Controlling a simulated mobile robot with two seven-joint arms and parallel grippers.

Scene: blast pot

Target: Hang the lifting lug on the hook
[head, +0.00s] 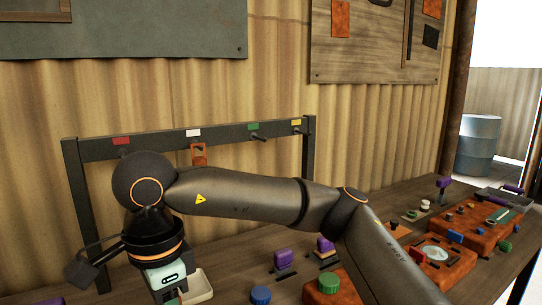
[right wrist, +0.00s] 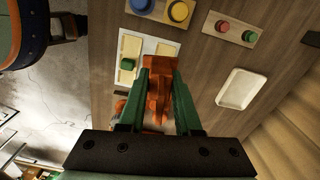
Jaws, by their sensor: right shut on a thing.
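My right gripper (head: 171,297) points down at the lower left of the head view, low in front of the rack; its fingertips are cut off there. In the right wrist view its green fingers (right wrist: 160,68) are shut on a rust-orange piece (right wrist: 158,92), which looks like the lifting lug. The lug is not visible in the head view. The dark rack (head: 225,135) carries hooks under red, white, green (head: 258,137) and yellow (head: 298,131) labels. An orange frame-like piece (head: 198,153) hangs at the white-labelled hook. My left gripper is not in view.
A white tray (head: 201,287) stands beside the right gripper, also in the right wrist view (right wrist: 241,88). Purple-topped parts (head: 283,257), a blue knob (head: 260,295) and orange boxes (head: 476,228) occupy the bench rightward. My right forearm crosses in front of the rack.

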